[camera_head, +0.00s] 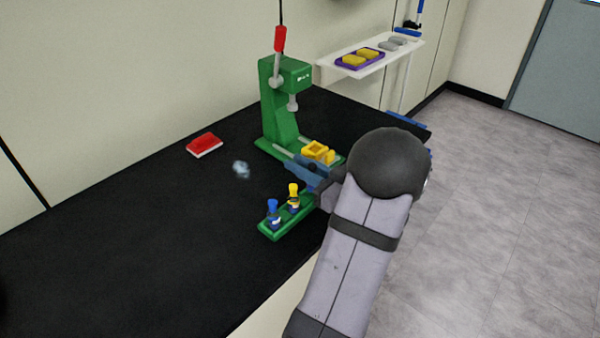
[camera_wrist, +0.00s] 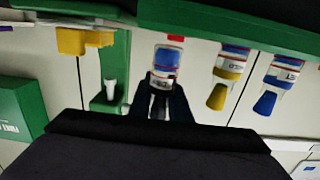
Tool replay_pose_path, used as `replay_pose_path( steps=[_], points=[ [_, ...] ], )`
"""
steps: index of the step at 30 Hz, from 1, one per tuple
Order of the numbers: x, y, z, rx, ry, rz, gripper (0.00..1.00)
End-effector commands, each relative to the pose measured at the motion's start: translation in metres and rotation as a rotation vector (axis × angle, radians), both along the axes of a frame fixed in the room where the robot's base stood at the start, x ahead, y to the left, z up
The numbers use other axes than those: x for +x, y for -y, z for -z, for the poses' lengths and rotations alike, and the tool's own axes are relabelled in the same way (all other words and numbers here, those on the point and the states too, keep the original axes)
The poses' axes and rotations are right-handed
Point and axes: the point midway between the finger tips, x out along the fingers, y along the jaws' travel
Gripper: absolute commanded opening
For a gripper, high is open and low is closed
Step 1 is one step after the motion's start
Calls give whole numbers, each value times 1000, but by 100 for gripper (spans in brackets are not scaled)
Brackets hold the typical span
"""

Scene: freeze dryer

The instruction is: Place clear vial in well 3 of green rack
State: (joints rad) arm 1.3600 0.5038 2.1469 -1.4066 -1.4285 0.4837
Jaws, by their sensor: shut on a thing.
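The green rack (camera_head: 287,224) lies on the black bench, with a blue-capped vial (camera_head: 273,213) and a yellow-capped vial (camera_head: 293,198) upright in it. The wrist view is upside down and shows the rack (camera_wrist: 230,22) along the top, with the yellow-capped (camera_wrist: 228,75) and blue-capped (camera_wrist: 277,84) vials side by side. My gripper (camera_wrist: 160,100) is shut on the clear vial (camera_wrist: 166,56), which has a red and blue label, in line with these vials. Its lower end is at the rack; I cannot tell how deep it sits. In the head view my arm hides it.
A green press (camera_head: 280,110) stands behind, with a yellow block (camera_head: 318,151) at its base. A red box (camera_head: 204,145) and a small clear shiny object (camera_head: 241,169) lie to the left. A white shelf (camera_head: 340,73) holds a purple tray. The bench's left side is clear.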

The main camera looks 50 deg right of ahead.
Motion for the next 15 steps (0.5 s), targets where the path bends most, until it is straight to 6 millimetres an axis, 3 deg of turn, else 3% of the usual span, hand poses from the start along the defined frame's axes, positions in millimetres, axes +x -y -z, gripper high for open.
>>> replay_pose_path(
  steps=[6,15],
  points=[
    [0,0,23,2,0,0,0],
    [0,0,24,0,0,0,0]
  ],
)
